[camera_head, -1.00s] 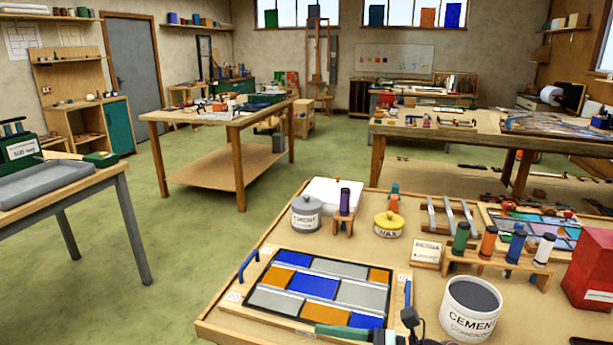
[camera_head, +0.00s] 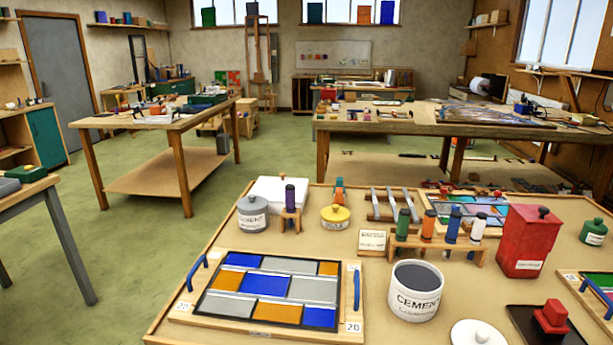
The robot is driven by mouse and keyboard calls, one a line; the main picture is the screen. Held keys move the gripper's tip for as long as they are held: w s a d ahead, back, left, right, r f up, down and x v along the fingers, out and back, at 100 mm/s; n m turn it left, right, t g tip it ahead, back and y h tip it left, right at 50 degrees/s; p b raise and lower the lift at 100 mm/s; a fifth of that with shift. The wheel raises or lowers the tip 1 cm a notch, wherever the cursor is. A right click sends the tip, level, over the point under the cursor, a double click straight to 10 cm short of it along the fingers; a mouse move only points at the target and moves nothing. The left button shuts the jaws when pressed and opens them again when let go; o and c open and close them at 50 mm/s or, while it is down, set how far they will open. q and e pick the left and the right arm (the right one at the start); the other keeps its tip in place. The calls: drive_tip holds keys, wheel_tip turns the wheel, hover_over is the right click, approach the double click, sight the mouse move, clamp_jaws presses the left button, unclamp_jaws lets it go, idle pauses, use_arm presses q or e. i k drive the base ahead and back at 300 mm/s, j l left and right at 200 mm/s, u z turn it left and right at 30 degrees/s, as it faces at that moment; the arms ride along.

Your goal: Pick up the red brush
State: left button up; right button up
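A low wooden rack (camera_head: 437,246) stands on the near table, holding upright cylinders in green, orange-red, blue and white. The orange-red one (camera_head: 427,226) is second from the left and could be the red brush's handle; I cannot tell for sure. A small red block with a knob (camera_head: 552,318) sits on a dark tray at the lower right; I cannot tell whether it is a brush. Neither of my grippers is in view.
The white cement tub (camera_head: 415,290) stands in front of the rack. The leaded panel (camera_head: 270,287) with blue handles lies to its left. A red box (camera_head: 527,241) stands right of the rack, and a white lid (camera_head: 478,334) lies at the front. Bare tabletop lies between tub and red box.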

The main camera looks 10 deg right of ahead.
sight(549, 322)
drive_tip(key=z, duration=1.8)
drive_tip(key=i+l, duration=0.15)
drive_tip(key=l, duration=0.25)
drive_tip(key=i+l, duration=0.2)
drive_tip(key=l, duration=0.2)
drive_tip(key=i+l, duration=0.15)
drive_tip(key=l, duration=0.2)
